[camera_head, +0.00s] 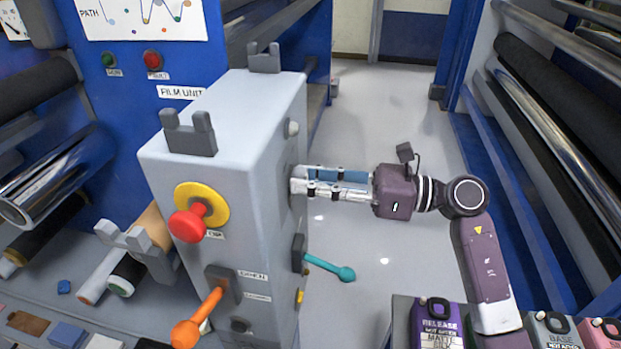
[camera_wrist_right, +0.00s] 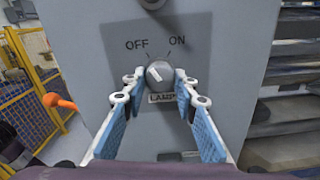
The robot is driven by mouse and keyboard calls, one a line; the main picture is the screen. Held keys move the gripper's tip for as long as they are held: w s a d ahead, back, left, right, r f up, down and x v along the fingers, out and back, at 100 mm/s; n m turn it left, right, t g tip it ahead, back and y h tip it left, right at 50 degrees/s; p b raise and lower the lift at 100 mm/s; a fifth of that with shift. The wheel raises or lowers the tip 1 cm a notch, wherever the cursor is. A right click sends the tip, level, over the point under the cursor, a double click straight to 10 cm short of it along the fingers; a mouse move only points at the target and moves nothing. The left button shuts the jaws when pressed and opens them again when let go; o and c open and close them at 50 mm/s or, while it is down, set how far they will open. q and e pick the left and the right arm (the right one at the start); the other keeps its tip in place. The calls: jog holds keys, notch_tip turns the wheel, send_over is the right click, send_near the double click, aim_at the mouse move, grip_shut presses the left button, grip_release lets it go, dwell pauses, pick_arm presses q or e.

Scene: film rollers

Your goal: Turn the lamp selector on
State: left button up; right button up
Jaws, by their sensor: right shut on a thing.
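The lamp selector (camera_wrist_right: 160,74) is a round grey knob on a grey panel (camera_wrist_right: 205,45), with OFF printed at its upper left, ON at its upper right and a LAMP label below. Which mark its pointer faces is too small to tell. My right gripper (camera_wrist_right: 160,78) is shut on the knob, one finger on each side. In the head view my right gripper (camera_head: 297,181) reaches from the right to the side of the grey cabinet (camera_head: 252,125), hiding the knob. My left gripper is not in view.
A teal lever (camera_head: 328,267) sticks out from the cabinet side below my right gripper. A red knob on a yellow plate (camera_head: 201,205) and an orange lever (camera_head: 200,318) are on the front face. Labelled boxes (camera_head: 437,325) stand at the lower right.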

jog(key=shift+m, duration=0.3)
jog(key=m+p, duration=0.1)
jog(key=m, duration=0.2)
jog(key=m+p, duration=0.1)
jog(key=m, duration=0.2)
jog(key=m+p, duration=0.2)
jog(key=shift+r+m, duration=0.3)
jog(key=shift+m, duration=0.1)
jog(key=shift+m+p, duration=0.85)
jog(key=shift+m, duration=0.35)
jog(key=shift+f, duration=0.1)
jog(key=o, duration=1.2)
jog(key=shift+c, duration=0.2)
jog(key=shift+s, duration=0.1)
